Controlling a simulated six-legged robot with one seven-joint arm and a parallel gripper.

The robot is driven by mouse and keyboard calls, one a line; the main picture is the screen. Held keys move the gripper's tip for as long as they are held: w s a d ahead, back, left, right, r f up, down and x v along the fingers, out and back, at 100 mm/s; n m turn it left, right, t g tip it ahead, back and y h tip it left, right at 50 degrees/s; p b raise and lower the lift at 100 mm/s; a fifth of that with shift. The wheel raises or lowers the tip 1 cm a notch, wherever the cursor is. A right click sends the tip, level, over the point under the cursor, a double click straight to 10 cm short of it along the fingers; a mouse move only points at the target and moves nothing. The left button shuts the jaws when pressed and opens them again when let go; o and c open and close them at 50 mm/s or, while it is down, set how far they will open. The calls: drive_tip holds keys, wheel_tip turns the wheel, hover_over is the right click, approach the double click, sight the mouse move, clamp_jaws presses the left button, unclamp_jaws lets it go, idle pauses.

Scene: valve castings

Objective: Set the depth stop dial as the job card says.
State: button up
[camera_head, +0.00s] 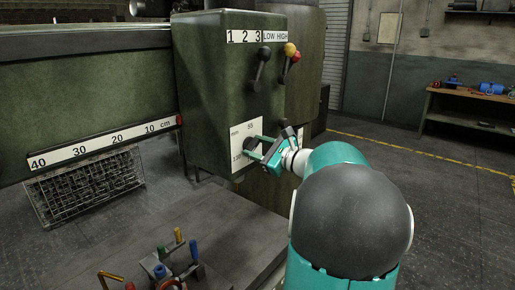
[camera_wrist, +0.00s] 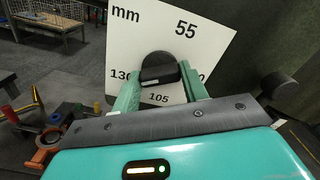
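The depth stop dial is a black knob (camera_wrist: 158,68) on a white plate (camera_wrist: 205,38) marked mm, with 55 at the top, 105 at the bottom and 130 at the lower left. The right-hand number is mostly hidden by a finger. In the head view the plate (camera_head: 237,131) is on the lower front of the green machine housing. My gripper (camera_wrist: 161,80) has one teal finger on each side of the knob, with no clear gap. I cannot tell whether they press on it. No readable job card shows.
Levers with black (camera_head: 263,56) and yellow (camera_head: 290,50) knobs are above, under labels 1 2 3 and LOW HIGH. A cm scale (camera_head: 103,142) runs along the left. Coloured-handled tools (camera_head: 170,262) stand on the bench below. A wire basket (camera_head: 85,188) is at left.

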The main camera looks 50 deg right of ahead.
drive_tip(key=shift+n, duration=0.3)
drive_tip(key=n, duration=1)
drive_tip(key=shift+n, duration=2)
drive_tip(key=o, duration=1)
